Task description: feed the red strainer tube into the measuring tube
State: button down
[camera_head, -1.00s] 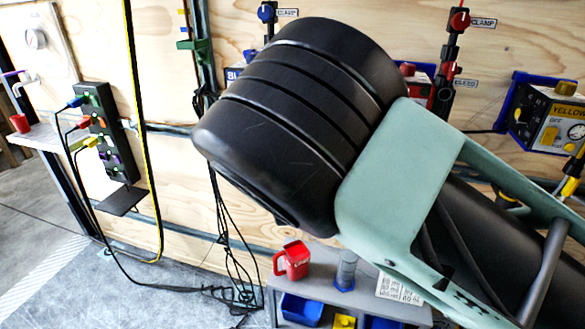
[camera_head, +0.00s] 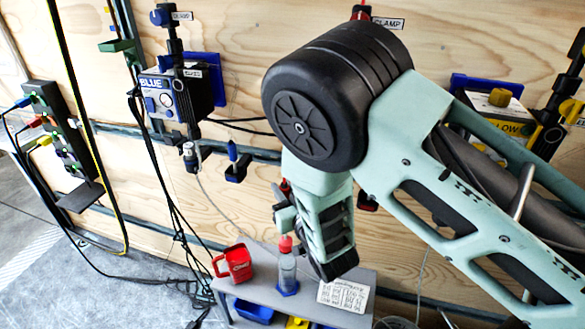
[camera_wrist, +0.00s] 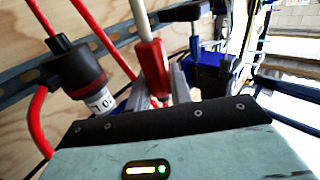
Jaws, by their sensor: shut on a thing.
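The measuring tube (camera_head: 287,270) is a clear upright cylinder on a blue base, on the grey bench. A red piece (camera_head: 286,244) shows at its top, beside my gripper; I cannot tell whether it is inside the tube or in front of it. My gripper (camera_wrist: 165,95) is shut, with the red strainer tube (camera_wrist: 152,68) at its grey fingers. A white hose runs up from the red part in the wrist view. In the head view my wrist hides most of the fingers, and the strainer's lower end is hidden.
A red jug (camera_head: 236,263) stands close to the left of the measuring tube. A paper sheet (camera_head: 343,295) lies to its right. A blue unit (camera_head: 176,97) and clamps hang on the plywood wall. Cables hang at left.

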aim_at(287, 241)
jog(key=shift+s+d+f, duration=0.1)
jog(key=shift+s+f, duration=0.05)
jog(key=shift+f+b, duration=7.45)
jog(key=shift+f, duration=1.65)
jog(key=shift+f+b, duration=0.65)
jog(key=shift+f, duration=0.2)
jog(key=c, duration=1.2)
grip_release()
jog(key=shift+o, duration=0.2)
jog(key=b+v, duration=0.1)
jog(key=v, duration=1.6)
jog(key=shift+s+d+b, duration=0.15)
jog(key=shift+b, duration=0.15)
